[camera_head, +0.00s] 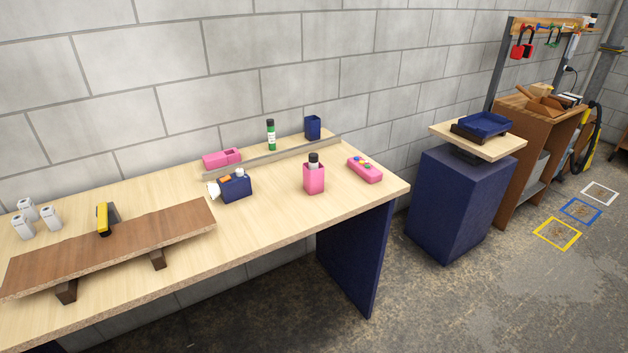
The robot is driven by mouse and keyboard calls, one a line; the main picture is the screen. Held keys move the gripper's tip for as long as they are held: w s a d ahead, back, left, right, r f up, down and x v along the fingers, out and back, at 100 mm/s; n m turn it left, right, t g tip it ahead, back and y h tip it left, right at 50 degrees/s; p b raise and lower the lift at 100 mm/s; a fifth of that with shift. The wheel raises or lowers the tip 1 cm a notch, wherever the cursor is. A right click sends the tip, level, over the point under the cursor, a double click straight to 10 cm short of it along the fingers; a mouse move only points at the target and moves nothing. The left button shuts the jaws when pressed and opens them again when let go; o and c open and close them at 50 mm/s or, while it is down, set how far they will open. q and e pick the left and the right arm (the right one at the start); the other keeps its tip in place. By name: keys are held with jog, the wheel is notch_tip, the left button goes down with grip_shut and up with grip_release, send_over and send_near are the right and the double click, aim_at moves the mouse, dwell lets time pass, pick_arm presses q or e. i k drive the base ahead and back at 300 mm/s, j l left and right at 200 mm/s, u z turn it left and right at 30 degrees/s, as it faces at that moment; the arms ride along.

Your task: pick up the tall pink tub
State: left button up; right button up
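The tall pink tub (313,181) stands upright on the light wooden table (270,210), right of the middle and near its front edge. A dark-topped bottle (314,160) sticks up out of it. Neither of my grippers is in view.
A low pink tub (365,170) is right of it, a blue tub (236,188) left. Behind a grey rail (275,157) are another pink tub (221,159), a green bottle (271,135) and a dark blue tub (313,127). A brown board (150,234) lies front left.

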aim_at(313, 181)
jog(key=i+l+u, duration=0.1)
jog(key=u, duration=0.3)
jog(key=i+l+u, duration=0.2)
jog(key=u, duration=0.2)
jog(key=i+l+u, duration=0.25)
jog(key=l, duration=0.4)
jog(key=i+l+u, duration=0.1)
jog(key=i+l, duration=0.15)
jog(key=l, duration=0.1)
